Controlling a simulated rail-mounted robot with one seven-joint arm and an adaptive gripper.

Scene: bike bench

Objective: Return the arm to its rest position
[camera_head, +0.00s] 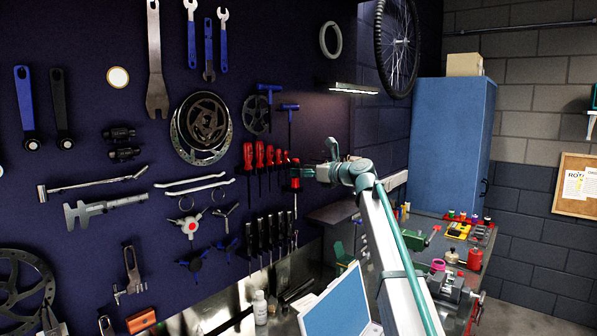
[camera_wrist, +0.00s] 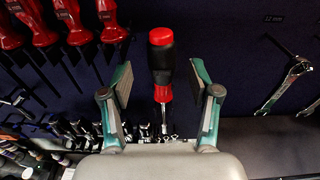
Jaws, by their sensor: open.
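My gripper (camera_head: 302,174) is at the dark tool wall, at the end of my outstretched arm. In the wrist view its two fingers (camera_wrist: 161,80) are spread open. A screwdriver with a black and red handle (camera_wrist: 161,62) stands upright between them, with a visible gap on each side. It also shows in the head view (camera_head: 295,177), at the right end of a row of red-handled screwdrivers, partly covered by my gripper. I cannot tell exactly how it is held on the wall.
Red-handled screwdrivers (camera_head: 260,156) hang just left of my gripper, and black-handled ones (camera_head: 259,236) hang below. A wall lamp (camera_head: 354,89) is above right. A laptop (camera_head: 337,305) and a vise (camera_head: 455,296) are on the bench below. A wrench (camera_wrist: 283,88) hangs to the right.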

